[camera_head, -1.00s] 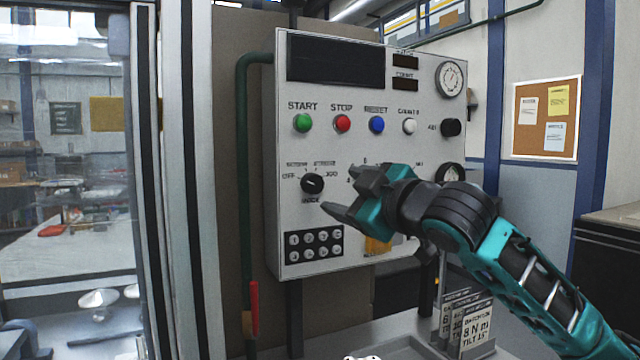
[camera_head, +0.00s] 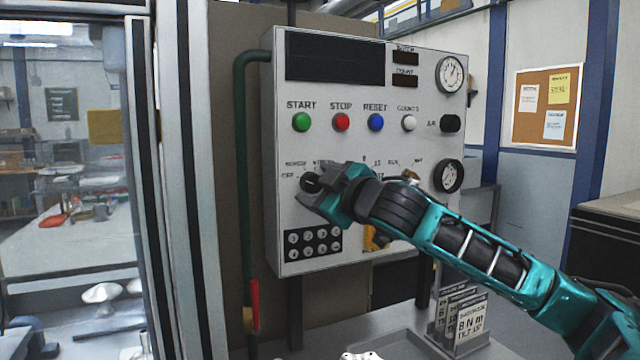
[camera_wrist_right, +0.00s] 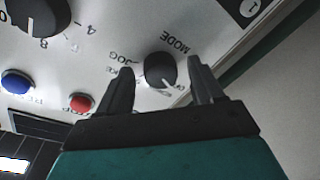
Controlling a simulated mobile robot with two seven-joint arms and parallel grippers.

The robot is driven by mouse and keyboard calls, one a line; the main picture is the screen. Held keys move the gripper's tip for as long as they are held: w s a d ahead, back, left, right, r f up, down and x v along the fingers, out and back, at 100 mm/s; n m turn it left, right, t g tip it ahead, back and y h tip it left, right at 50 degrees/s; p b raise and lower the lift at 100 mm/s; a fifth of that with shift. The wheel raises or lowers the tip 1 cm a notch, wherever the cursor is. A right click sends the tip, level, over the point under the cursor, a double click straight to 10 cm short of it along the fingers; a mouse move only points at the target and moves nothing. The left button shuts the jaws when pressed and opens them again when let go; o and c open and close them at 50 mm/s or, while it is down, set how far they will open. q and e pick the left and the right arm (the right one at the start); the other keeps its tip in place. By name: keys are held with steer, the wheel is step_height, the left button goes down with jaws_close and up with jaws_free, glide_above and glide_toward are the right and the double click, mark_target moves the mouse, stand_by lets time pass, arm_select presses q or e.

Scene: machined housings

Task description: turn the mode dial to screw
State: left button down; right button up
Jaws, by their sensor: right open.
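The mode dial (camera_head: 310,183) is a round black knob on the lower left of the white control panel. It also shows in the right wrist view (camera_wrist_right: 160,69), with a white pointer mark toward the lower right. I cannot read the label at the mark; JOG and MODE show near the dial. My right gripper (camera_head: 313,186) is open at the dial. In the right wrist view its two fingers stand on either side of the dial, with visible gaps. The left gripper is not in view.
The panel (camera_head: 290,255) carries green, red, blue and white buttons above the dial and a black keypad (camera_head: 313,241) below it. A larger black knob (camera_wrist_right: 38,14) shows in the wrist view. Cards (camera_head: 468,322) stand in a tray below right. A green pipe (camera_head: 241,180) runs along the left.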

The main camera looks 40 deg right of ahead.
steer(key=c, duration=1.1)
steer(key=shift+o, duration=0.2)
steer(key=shift+m, duration=0.3)
steer(key=m, duration=0.4)
steer(key=shift+a+f+m+t, duration=0.1)
steer(key=shift+m+t, duration=0.2)
steer(key=shift+m+h, duration=0.4)
steer(key=shift+m, duration=1.5)
steer(key=o, duration=1.1)
steer(key=shift+c, duration=0.2)
